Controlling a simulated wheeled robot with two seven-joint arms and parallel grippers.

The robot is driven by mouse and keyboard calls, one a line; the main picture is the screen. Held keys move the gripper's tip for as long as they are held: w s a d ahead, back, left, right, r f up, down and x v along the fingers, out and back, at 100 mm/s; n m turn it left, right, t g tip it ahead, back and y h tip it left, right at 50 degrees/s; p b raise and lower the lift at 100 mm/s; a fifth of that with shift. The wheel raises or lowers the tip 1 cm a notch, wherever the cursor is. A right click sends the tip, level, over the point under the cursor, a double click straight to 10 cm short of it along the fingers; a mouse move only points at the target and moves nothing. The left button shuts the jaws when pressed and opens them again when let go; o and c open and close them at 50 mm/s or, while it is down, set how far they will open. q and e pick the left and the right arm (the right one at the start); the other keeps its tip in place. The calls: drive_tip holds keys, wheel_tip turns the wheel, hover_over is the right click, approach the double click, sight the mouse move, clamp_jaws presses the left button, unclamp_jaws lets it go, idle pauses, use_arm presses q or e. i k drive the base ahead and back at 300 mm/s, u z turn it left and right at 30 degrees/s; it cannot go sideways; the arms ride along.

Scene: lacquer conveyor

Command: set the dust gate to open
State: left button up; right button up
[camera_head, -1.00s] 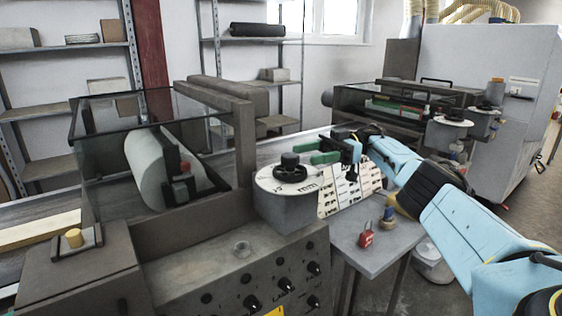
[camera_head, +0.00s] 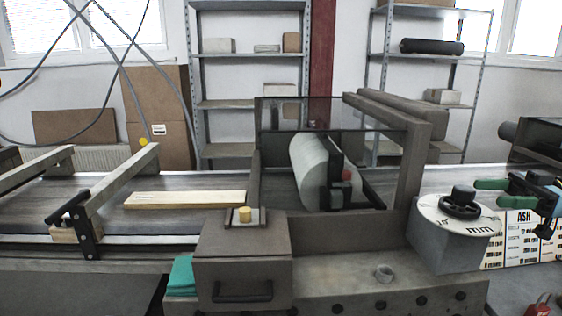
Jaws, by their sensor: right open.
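I cannot pick out the dust gate for certain in this view. My right gripper (camera_head: 483,192) is at the right edge, with green fingertips spread apart and nothing between them. It is just right of a black handwheel (camera_head: 461,204) on a round white dial marked mm; I cannot tell whether it touches the dial. My left gripper is not in view.
A glass-guarded white roller (camera_head: 310,172) stands at the centre of the conveyor. A pale board (camera_head: 185,199) lies on the belt. A black clamp bracket (camera_head: 86,228) stands at the left. A sign reading ASH (camera_head: 521,236) and a red padlock (camera_head: 539,307) are at the right.

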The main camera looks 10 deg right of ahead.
sight(244, 216)
drive_tip(key=k, duration=1)
